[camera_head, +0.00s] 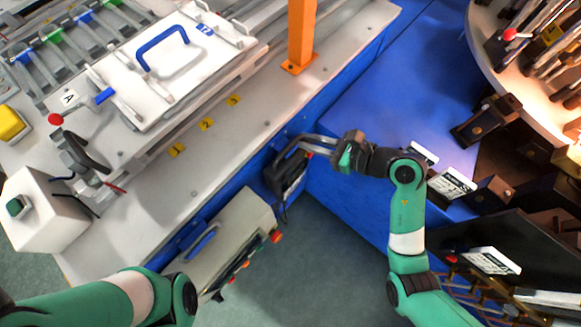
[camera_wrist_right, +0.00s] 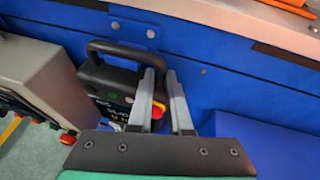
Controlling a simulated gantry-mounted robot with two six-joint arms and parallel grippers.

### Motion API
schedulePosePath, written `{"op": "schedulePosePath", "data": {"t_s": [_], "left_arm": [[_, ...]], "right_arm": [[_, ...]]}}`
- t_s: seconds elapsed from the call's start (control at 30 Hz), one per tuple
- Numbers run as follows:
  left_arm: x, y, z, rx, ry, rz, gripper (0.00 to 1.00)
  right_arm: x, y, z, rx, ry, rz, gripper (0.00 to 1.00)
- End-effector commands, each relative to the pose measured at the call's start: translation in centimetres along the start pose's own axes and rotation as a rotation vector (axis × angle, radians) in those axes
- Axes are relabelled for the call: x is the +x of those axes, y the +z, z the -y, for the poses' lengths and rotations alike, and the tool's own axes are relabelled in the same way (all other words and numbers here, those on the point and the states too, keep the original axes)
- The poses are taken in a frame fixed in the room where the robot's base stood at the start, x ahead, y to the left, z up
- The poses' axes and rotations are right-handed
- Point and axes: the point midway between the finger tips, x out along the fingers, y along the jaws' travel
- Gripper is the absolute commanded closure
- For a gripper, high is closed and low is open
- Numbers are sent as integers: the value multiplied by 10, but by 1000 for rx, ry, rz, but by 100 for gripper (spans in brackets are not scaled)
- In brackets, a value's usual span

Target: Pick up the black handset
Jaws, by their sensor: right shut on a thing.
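The black handset (camera_head: 287,174) is a dark box with a looped handle and a red button, upright against the blue side of the white bench. The right wrist view shows the handset (camera_wrist_right: 108,86) just left of my fingers, with its handle arching over the top. My right gripper (camera_head: 302,142) reaches in from the right, its grey fingers at the handle. In the wrist view the fingertips (camera_wrist_right: 161,74) are close around the right side of the handle, shut on it. The fingers hide part of the handset. My left arm shows at the lower left; its gripper is out of view.
A grey control box (camera_head: 225,243) with coloured knobs stands left of the handset, close by. The white bench (camera_head: 190,195) edge is above. An orange post (camera_head: 301,35) rises from it. Blue surface (camera_head: 345,190) lies to the right; green floor is open below.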

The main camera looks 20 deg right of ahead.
Motion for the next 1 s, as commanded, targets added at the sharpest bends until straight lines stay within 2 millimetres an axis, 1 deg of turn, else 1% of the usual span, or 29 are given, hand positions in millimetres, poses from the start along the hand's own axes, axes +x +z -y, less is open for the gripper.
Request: {"op": "schedulePosePath", "data": {"t_s": [0.27,0.47,0.67,1.0], "left_arm": [[2,-2,0,0,0,0,100],[10,-9,0,0,0,0,100],[12,-11,0,0,0,0,100],[20,-18,0,0,0,0,100]], "right_arm": [[-2,5,0,-1,-1,4,100],[-6,16,1,-2,-1,5,100],[-20,8,1,1,-2,4,100],[-54,-6,0,2,-2,3,100]]}}
